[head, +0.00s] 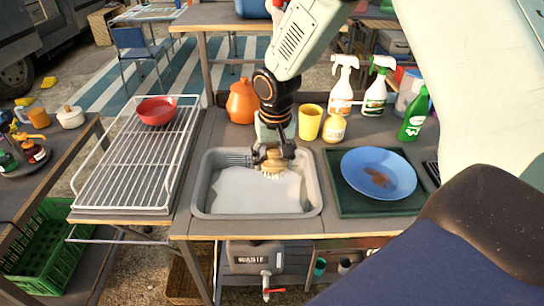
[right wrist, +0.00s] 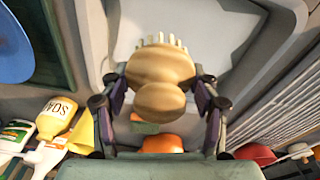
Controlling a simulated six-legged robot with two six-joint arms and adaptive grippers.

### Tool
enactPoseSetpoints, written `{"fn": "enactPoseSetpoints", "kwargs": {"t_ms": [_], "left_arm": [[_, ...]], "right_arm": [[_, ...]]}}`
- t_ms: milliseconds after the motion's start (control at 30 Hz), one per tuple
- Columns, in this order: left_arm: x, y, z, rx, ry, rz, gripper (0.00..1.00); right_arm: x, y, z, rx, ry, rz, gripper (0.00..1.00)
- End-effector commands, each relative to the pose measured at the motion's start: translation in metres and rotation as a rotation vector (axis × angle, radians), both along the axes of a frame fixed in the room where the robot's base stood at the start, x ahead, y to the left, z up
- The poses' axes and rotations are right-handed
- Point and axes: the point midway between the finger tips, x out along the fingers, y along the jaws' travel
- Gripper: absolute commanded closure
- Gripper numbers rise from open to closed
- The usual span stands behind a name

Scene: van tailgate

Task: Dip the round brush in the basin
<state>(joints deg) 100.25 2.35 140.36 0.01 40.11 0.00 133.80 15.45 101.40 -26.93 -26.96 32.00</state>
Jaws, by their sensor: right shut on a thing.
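The round brush has a wooden, two-bulbed body and pale bristles; it shows in the head view (head: 272,166) and the right wrist view (right wrist: 160,72). My right gripper (head: 274,150) is shut on the brush's wooden body, with a finger on each side in the wrist view (right wrist: 160,95). The brush hangs bristles down over the right back part of the grey basin (head: 207,205), which holds whitish water or suds (head: 245,192). I cannot tell whether the bristle tips touch the surface. My left gripper is not in view.
A blue plate with a brown stain (head: 378,172) lies on a dark green tray (head: 345,208) right of the basin. A yellow cup (head: 310,122), a soap bottle (head: 334,128) and an orange jar (head: 242,102) stand behind. A wire rack (head: 135,165) with a red bowl (head: 156,110) is left.

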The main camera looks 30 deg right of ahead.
Motion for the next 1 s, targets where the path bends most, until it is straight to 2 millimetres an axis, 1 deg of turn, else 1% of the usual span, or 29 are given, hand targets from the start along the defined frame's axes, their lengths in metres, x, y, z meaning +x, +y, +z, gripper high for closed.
{"fn": "enactPoseSetpoints", "kwargs": {"t_ms": [33, 667, 1000], "left_arm": [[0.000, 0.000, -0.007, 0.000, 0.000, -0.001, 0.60], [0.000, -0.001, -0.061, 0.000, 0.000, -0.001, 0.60], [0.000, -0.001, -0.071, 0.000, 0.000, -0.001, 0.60]], "right_arm": [[0.000, 0.000, -0.007, 0.000, 0.001, 0.000, 0.64], [0.002, 0.002, -0.057, 0.001, 0.000, 0.000, 0.64], [0.002, 0.002, -0.084, 0.000, 0.001, 0.001, 0.64]]}}
